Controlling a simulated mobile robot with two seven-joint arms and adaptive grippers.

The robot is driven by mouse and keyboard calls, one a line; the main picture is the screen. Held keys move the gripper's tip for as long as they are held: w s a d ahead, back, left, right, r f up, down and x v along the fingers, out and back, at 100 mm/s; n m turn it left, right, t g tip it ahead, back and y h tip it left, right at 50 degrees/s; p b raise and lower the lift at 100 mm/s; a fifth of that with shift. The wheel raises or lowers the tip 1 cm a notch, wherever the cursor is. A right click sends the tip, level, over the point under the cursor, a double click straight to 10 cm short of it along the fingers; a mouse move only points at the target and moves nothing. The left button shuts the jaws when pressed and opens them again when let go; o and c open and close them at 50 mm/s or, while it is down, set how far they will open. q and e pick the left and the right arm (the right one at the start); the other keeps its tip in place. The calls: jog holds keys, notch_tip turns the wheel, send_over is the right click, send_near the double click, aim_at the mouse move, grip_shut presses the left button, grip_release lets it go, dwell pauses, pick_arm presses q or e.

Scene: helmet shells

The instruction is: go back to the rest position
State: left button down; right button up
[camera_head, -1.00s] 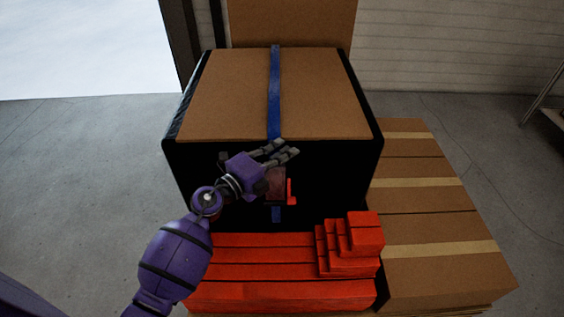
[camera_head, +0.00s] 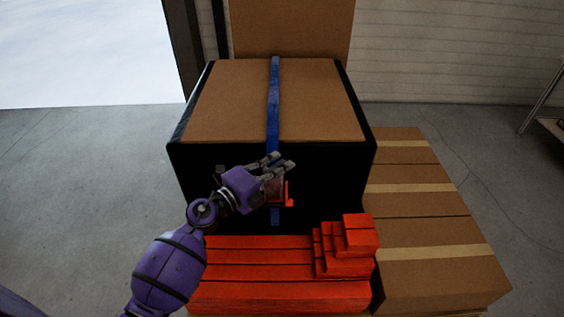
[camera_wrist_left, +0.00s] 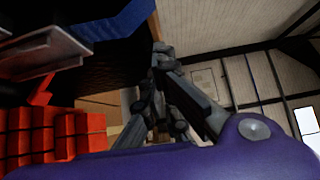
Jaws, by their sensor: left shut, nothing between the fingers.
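My left gripper (camera_head: 281,163) is purple with grey fingers, and its arm comes in from the lower left. It is shut and empty, in front of the black front face of a large box (camera_head: 265,100) with a brown cardboard top. The fingers overlap the blue strap (camera_head: 273,108) in the head view; I cannot tell whether they touch it. In the left wrist view the fingers (camera_wrist_left: 160,60) point up the picture, with the blue strap (camera_wrist_left: 120,22) at upper left. My right gripper is not in view.
A red buckle-like part (camera_head: 288,195) hangs by the strap, just below the gripper. Stacked red blocks (camera_head: 260,272) lie in front of the box. Brown cartons (camera_head: 420,200) stand to its right, another carton (camera_head: 290,28) behind. Grey floor (camera_head: 80,180) is clear at left.

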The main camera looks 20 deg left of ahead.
pick_arm(q)
jog(key=v, duration=0.9)
jog(key=shift+a+b, duration=0.25)
jog(key=shift+b, duration=0.2)
